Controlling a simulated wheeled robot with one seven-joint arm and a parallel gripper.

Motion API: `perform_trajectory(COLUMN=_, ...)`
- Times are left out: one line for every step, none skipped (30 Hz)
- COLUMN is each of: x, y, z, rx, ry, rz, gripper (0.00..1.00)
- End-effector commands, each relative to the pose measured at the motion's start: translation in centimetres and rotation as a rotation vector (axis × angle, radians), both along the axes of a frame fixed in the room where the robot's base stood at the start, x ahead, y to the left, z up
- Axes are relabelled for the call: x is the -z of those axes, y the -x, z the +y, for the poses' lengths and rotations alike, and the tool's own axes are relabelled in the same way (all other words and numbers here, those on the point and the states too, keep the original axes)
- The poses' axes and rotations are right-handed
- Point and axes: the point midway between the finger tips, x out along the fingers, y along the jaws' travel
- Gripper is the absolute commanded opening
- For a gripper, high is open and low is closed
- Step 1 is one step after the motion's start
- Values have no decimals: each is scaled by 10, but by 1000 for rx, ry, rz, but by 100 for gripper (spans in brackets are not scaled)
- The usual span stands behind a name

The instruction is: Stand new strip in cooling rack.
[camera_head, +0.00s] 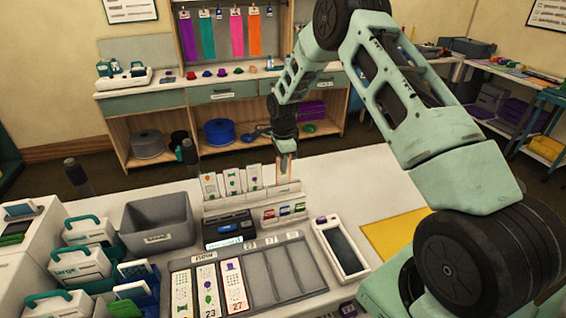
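The cooling rack seems to be the pale slotted stand (249,201) in the middle of the table. Several white printed strips (232,181) stand upright in its back row, on the left and middle. A pale strip with orange edges (280,174) is upright at the right end of that row. My gripper (287,166) points down at this strip, its fingers overlapping the upper part in the picture. The fingers are small and seen nearly edge-on, so their gap is not clear. Whether the strip's lower edge sits in a slot is hard to tell.
A black device (229,228) stands before the rack. White table is clear behind the mat.

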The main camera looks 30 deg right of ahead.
Motion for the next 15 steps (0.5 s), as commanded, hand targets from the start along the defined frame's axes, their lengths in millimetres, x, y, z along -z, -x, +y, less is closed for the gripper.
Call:
perform_trajectory(x=3, y=0, z=0, rx=0, ry=0, rz=0, gripper=0)
perform_trajectory(x=4, y=0, z=0, rx=0, ry=0, rz=0, gripper=0)
perform_trajectory(x=5, y=0, z=0, rx=0, ry=0, rz=0, gripper=0)
perform_trajectory(x=6, y=0, z=0, rx=-1, ry=0, rz=0, gripper=0)
perform_trajectory(x=6, y=0, z=0, rx=-1, ry=0, rz=0, gripper=0)
perform_trajectory(x=7, y=0, z=0, rx=-1, ry=0, rz=0, gripper=0)
perform_trajectory(x=8, y=0, z=0, rx=-1, ry=0, rz=0, gripper=0)
perform_trajectory(x=8, y=0, z=0, rx=-1, ry=0, rz=0, gripper=0)
perform_trajectory(x=8, y=0, z=0, rx=-1, ry=0, rz=-1, gripper=0)
perform_trajectory(x=8, y=0, z=0, rx=-1, ry=0, rz=-1, gripper=0)
perform_trajectory(x=8, y=0, z=0, rx=-1, ry=0, rz=-1, gripper=0)
perform_trajectory(x=8, y=0, z=0, rx=-1, ry=0, rz=-1, gripper=0)
perform_trajectory(x=8, y=0, z=0, rx=-1, ry=0, rz=-1, gripper=0)
perform_trajectory(x=8, y=0, z=0, rx=-1, ry=0, rz=-1, gripper=0)
perform_trajectory(x=8, y=0, z=0, rx=-1, ry=0, rz=-1, gripper=0)
